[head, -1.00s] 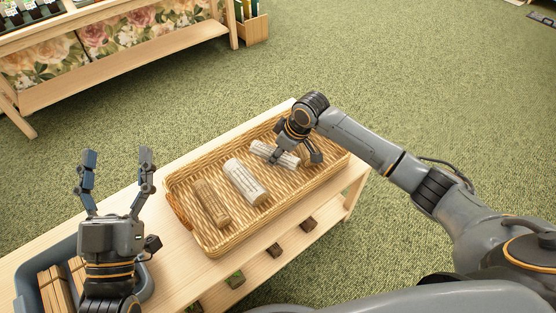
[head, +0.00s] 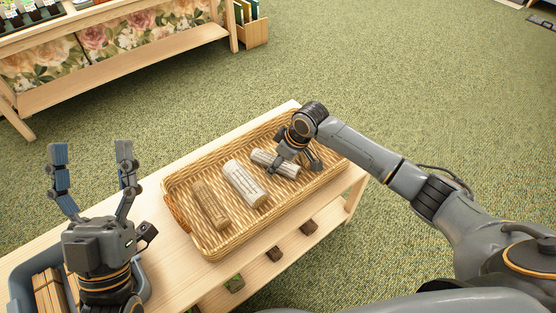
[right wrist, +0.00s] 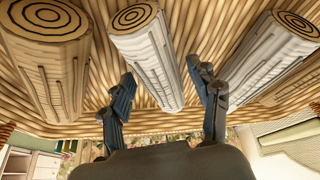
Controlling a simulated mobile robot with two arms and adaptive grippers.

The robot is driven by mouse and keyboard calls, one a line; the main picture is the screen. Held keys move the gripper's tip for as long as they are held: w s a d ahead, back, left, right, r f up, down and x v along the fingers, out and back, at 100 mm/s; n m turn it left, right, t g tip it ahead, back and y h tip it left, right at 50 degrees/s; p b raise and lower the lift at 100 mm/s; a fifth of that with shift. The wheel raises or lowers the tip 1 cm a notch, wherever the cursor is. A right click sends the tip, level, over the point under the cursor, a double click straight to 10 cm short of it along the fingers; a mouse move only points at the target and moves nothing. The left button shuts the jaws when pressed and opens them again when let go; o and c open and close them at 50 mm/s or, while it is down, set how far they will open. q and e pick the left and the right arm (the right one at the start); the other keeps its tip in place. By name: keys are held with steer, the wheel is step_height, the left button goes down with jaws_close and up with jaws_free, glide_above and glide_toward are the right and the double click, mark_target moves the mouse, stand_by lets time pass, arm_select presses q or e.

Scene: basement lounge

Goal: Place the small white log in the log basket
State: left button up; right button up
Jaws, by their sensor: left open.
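The small white log (head: 275,163) lies in the wicker log basket (head: 176,200), right of a larger white log (head: 244,184). In the right wrist view the small white log (right wrist: 152,62) shows its ringed end and lies on the woven bottom. My right gripper (head: 294,168) is over it, and its fingers (right wrist: 165,85) are spread apart. The log is close to the fingertips, and I cannot tell whether any finger touches it. My left gripper (head: 91,160) is open and empty, fingers up, left of the basket.
A brown log (head: 211,205) lies at the basket's left, and another brown log (right wrist: 45,55) shows in the wrist view. The basket stands on a wooden bench (head: 155,190). A blue-grey bin (head: 20,285) with wood pieces is at left. Green carpet surrounds the bench.

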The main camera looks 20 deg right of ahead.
mark_target(284, 163)
steer(key=shift+r, duration=0.1)
